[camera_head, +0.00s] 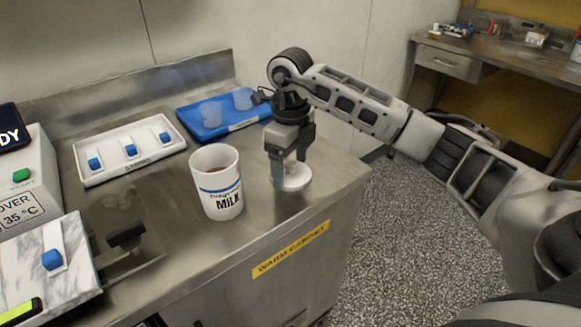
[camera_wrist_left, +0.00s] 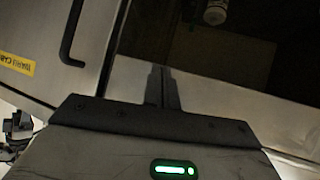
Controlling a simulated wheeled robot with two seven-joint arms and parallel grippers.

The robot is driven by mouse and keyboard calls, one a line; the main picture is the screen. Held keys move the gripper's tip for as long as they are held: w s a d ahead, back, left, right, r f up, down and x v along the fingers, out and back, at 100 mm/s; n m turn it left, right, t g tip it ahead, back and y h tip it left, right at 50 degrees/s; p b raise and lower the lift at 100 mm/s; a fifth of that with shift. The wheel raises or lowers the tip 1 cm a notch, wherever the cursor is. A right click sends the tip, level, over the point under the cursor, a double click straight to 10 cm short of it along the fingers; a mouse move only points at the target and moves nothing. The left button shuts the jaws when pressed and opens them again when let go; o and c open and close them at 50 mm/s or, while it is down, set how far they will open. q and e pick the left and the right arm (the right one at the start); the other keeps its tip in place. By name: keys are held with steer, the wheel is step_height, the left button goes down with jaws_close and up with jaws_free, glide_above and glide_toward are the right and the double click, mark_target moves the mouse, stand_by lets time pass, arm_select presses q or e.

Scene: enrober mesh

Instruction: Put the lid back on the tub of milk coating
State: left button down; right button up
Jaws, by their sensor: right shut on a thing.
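The tub of milk coating (camera_head: 217,182) stands upright on the steel counter in the head view, white with a blue band and the word MILK. It is open at the top, with brown coating inside. My right gripper (camera_head: 290,152) is to the right of the tub, pointing down.
A white tray (camera_head: 90,178) with blue-marked pieces and a blue tray (camera_head: 186,116) with translucent cups stand behind the tub. A marble slab (camera_head: 75,272) and a dark-handled tool (camera_head: 126,236) lie at left. The warm cabinet label (camera_head: 290,248) marks the counter front.

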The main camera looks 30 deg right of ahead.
mark_target(288, 163)
steer(key=r, duration=0.9)
steer(key=shift+w+a+r+p, duration=0.1)
steer(key=shift+a+r+p, duration=0.15)
steer(key=shift+p, duration=0.15)
steer(key=shift+c, duration=0.2)
steer(key=a+r+n+p, duration=0.3)
steer(key=a+r+n, duration=0.1)
steer(key=a+n, duration=0.25)
steer(key=a+r+n+p, duration=0.4)
steer(key=a+r+n, duration=0.1)
steer(key=a, duration=0.3)
arm_select(q)
steer(key=r+b, duration=0.1)
steer(key=b, duration=0.3)
steer(key=shift+s+a+b, duration=0.3)
arm_select(e)
step_height(288, 163, down, 7)
steer(key=shift+s, duration=0.2)
steer(key=shift+m, duration=0.25)
arm_select(q)
steer(key=shift+w+d+f, duration=0.1)
steer(key=shift+w+f, duration=0.05)
steer(key=shift+f, duration=0.05)
steer(key=shift+f+m+b, duration=0.3)
steer(key=shift+b, duration=0.15)
arm_select(e)
steer(key=shift+f, duration=0.15)
